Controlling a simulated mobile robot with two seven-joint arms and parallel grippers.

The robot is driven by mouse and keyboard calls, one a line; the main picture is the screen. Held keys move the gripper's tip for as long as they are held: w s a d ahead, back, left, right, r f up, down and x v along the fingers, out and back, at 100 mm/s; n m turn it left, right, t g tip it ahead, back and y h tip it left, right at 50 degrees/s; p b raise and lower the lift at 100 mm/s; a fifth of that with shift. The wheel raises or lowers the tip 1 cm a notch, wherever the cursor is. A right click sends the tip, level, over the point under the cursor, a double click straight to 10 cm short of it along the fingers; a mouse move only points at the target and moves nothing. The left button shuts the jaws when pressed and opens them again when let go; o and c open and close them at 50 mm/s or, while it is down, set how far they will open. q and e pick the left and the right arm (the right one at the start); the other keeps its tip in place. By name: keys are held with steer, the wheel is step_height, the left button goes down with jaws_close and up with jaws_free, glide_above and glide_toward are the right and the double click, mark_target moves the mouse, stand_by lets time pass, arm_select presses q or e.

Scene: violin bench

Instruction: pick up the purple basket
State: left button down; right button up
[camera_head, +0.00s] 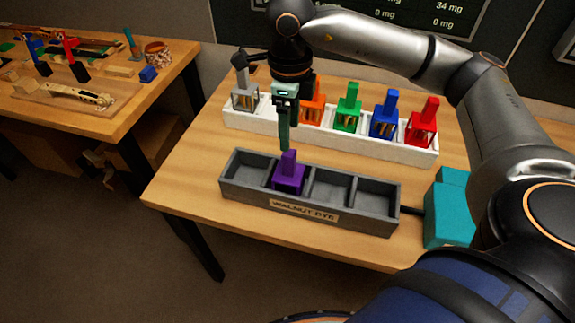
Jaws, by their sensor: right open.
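The purple basket (289,176) sits in a compartment of the grey tray (310,207) labelled "WALNUT DYE", second from the left. Its upright handle stands above the tray walls. My right gripper (285,140) points down just above and slightly behind the purple basket's handle. It is open, and I see nothing held in it. The gap between its fingers is hard to see from this angle. My left gripper is not in view.
A white rack (325,138) behind the tray holds grey (245,97), orange (313,108), green (348,115), blue (384,121) and red (422,128) baskets. A teal block (447,218) stands right of the tray. A second bench (130,110) with tools is at the left.

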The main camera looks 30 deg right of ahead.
mark_target(289, 153)
step_height(289, 153, down, 2)
steer(key=shift+f, duration=0.1)
steer(key=shift+s+a+f+p, duration=0.1)
steer(key=shift+f+p, duration=0.2)
steer(key=shift+f, duration=1.05)
steer(key=shift+a+f+p, duration=0.1)
steer(key=shift+f+p, duration=0.15)
steer(key=shift+f, duration=1.05)
steer(key=shift+c, duration=0.2)
jaws_close()
